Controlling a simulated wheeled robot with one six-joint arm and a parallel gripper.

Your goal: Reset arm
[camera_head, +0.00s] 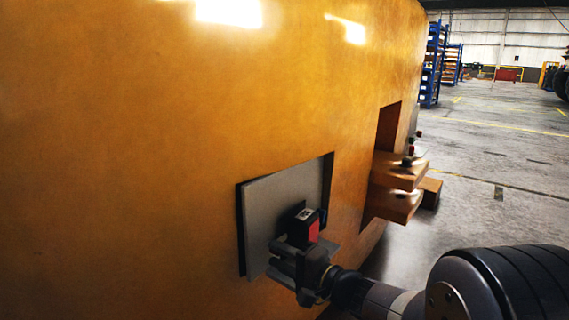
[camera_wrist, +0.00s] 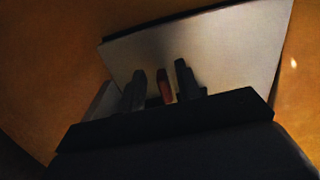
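A large orange casting (camera_head: 150,120) fills the left and middle of the head view. A grey metal plate (camera_head: 262,205) sits tilted in a rectangular recess in its face. My gripper (camera_head: 277,256) is in front of the plate's lower right part; whether it touches the plate cannot be told. In the wrist view, the two dark fingers of my gripper (camera_wrist: 161,76) stand apart and point at the plate (camera_wrist: 215,50). A small reddish piece (camera_wrist: 166,86) shows between them, with gaps on both sides. What it belongs to is unclear.
Orange blocks (camera_head: 402,170) jut from a second opening in the casting, right of the plate, with small dark parts on them. Open grey floor (camera_head: 490,160) lies to the right. Blue shelving (camera_head: 432,65) stands far back.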

